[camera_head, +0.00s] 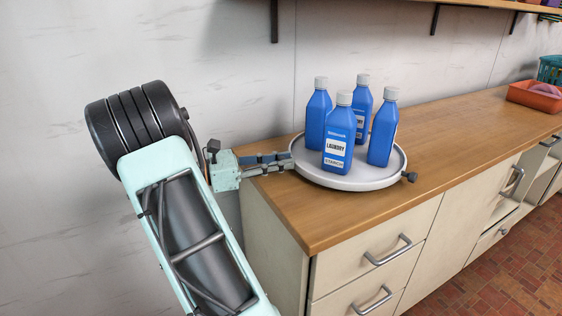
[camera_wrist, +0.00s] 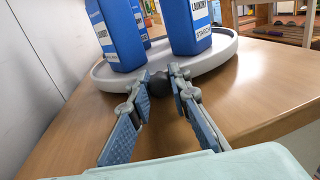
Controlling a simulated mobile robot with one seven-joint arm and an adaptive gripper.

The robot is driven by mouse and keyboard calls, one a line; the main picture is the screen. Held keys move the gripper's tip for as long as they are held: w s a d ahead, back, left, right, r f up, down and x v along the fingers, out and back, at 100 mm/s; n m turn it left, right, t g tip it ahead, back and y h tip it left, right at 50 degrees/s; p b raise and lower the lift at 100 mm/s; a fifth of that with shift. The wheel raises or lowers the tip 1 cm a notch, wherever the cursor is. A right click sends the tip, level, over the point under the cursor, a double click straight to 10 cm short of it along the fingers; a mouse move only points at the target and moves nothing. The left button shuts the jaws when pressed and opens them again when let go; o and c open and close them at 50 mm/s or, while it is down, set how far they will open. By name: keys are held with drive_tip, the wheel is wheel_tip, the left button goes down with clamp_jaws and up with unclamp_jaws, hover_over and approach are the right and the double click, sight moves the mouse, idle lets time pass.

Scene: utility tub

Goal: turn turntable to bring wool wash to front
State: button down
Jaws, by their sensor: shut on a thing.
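The round pale grey turntable (camera_head: 352,183) sits on the wooden counter with several blue, grey-capped bottles standing upright on it. The front bottle (camera_head: 339,135) reads LAUNDRY STARCH. The back bottle (camera_head: 363,105) shows part of a label that I cannot read. The left bottle (camera_head: 318,112) and right bottle (camera_head: 383,128) show no label face, so I cannot tell which is wool wash. My gripper (camera_head: 289,161) is at the turntable's left rim. In the wrist view, my gripper (camera_wrist: 166,82) is shut on a dark rim knob, partly hidden by the fingers. Another dark knob (camera_head: 409,177) is at the right rim.
The wooden counter (camera_head: 455,140) is clear to the right of the turntable. An orange bin (camera_head: 535,96) and a teal basket (camera_head: 550,68) stand at its far right. A wall is behind, with a shelf (camera_head: 480,4) above. Drawers with handles are below.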

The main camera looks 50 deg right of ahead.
drive_tip(key=shift+w+d+r+m+g+y+p, duration=0.25)
drive_tip(key=shift+w+d+m+g+y+p, duration=0.3)
drive_tip(key=shift+p, duration=0.45)
drive_tip(key=shift+w+d+f+m+g+p, duration=0.15)
drive_tip(key=shift+w+f+m+g+p, duration=0.1)
drive_tip(key=shift+w+g+p, duration=0.25)
drive_tip(key=c, duration=1.8)
unclamp_jaws()
drive_tip(key=v, duration=1.2)
drive_tip(key=shift+r, duration=0.15)
